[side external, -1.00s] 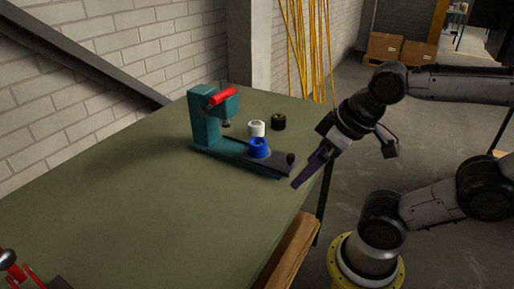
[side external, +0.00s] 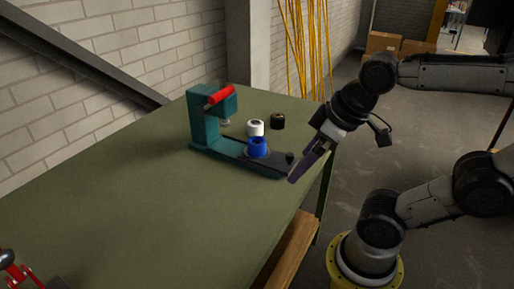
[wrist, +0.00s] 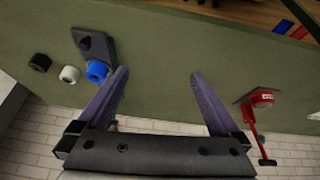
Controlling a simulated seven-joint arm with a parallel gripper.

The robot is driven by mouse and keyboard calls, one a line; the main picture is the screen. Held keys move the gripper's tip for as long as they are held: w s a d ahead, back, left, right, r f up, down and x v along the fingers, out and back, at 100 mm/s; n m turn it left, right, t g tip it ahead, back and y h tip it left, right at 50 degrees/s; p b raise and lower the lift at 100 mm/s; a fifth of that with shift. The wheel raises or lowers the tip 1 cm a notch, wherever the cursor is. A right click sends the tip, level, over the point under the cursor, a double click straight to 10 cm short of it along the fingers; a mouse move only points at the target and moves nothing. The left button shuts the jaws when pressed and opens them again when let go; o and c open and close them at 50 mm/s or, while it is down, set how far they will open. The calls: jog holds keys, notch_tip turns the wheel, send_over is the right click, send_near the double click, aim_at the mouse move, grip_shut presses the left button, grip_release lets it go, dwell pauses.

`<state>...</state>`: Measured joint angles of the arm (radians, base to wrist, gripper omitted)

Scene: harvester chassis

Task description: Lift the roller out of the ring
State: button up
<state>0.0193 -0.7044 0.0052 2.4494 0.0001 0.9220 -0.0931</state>
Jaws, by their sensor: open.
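A blue round piece (side external: 257,148) sits on the dark base of a teal press (side external: 203,122) with a red handle. A white roller-like piece (side external: 255,128) and a black one (side external: 278,121) stand behind it on the table. I cannot tell which piece is the roller or the ring, or whether one is inside another. My gripper (side external: 295,178) is above the table's right edge, to the right of the press base. In the wrist view my gripper (wrist: 160,75) is open and empty, with the blue piece (wrist: 97,71) by the left finger, apart from it as far as I can see.
The green table (side external: 130,205) is mostly clear in front and left of the press. A red tool (wrist: 262,97) lies at the right in the wrist view. Its red part (side external: 8,258) shows at the table's lower left. A brick wall stands behind the table.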

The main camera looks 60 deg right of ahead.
jog(key=w+d+r+n+g, duration=0.2)
jog(key=w+d+r+n, duration=0.1)
jog(key=w+n, duration=0.3)
jog(key=n+g, duration=0.3)
jog(key=n, duration=0.8)
send_over(256, 144)
jog(key=f, duration=1)
jog(key=shift+w+d+f, duration=0.25)
jog(key=shift+w+f, duration=0.05)
jog(key=shift+f, duration=0.05)
jog(key=shift+s+a+f, duration=0.1)
jog(key=shift+s+f, duration=0.05)
jog(key=shift+f, duration=1.2)
jog(key=shift+s+a+f, duration=0.1)
jog(key=shift+s+f, duration=0.05)
jog(key=shift+f, duration=1.2)
